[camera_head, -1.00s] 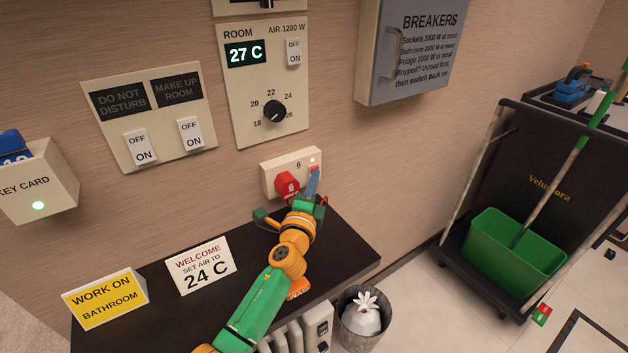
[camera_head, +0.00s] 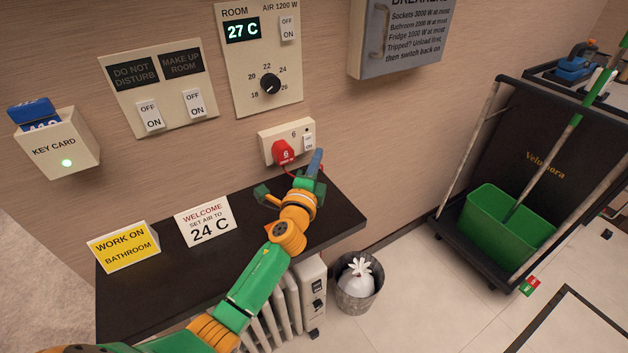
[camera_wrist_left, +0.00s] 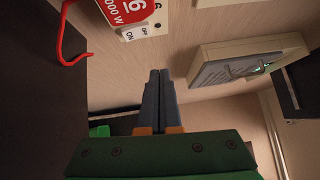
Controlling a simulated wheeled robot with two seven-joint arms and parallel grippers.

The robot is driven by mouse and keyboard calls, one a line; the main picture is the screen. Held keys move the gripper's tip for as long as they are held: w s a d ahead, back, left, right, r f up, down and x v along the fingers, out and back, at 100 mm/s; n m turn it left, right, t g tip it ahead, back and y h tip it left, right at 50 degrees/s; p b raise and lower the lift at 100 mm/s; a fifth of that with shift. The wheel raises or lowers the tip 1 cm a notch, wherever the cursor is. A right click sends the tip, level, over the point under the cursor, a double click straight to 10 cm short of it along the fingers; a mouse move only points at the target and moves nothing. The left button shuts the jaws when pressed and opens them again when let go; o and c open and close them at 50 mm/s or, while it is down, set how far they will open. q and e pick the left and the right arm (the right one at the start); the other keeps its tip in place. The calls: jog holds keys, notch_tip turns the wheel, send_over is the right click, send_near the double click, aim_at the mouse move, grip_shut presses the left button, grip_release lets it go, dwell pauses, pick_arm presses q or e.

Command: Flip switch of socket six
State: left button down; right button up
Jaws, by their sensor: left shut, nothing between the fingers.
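The socket six plate (camera_head: 266,148) is on the wall above the dark shelf, with a red plug (camera_head: 283,152) marked 6 in it. Its pale rocker switch (camera_head: 308,142) is right of the plug. The switch also shows in the left wrist view (camera_wrist_left: 135,34), lettered OFF and ON, with a small dark dot (camera_wrist_left: 157,25) beside it. My left gripper (camera_head: 317,154) is shut and empty, its blue-grey fingertips just below the switch. The wrist view shows the fingertips (camera_wrist_left: 160,73) apart from the plate. My right gripper is in neither view.
A red cord (camera_wrist_left: 72,55) hangs from the plug. The dark shelf (camera_head: 340,215) lies under my left arm, with a yellow sign (camera_head: 123,246) and a white sign (camera_head: 204,221) on it. The breaker box (camera_head: 400,40) is up right; a bin (camera_head: 357,290) stands below.

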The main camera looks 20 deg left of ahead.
pick_arm(q)
jog(key=s, duration=0.7)
jog(key=shift+a+p, duration=0.15)
jog(key=shift+p, duration=0.15)
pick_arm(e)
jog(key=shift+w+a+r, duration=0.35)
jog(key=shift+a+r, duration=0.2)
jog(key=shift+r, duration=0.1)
pick_arm(q)
jog(key=shift+a, duration=0.1)
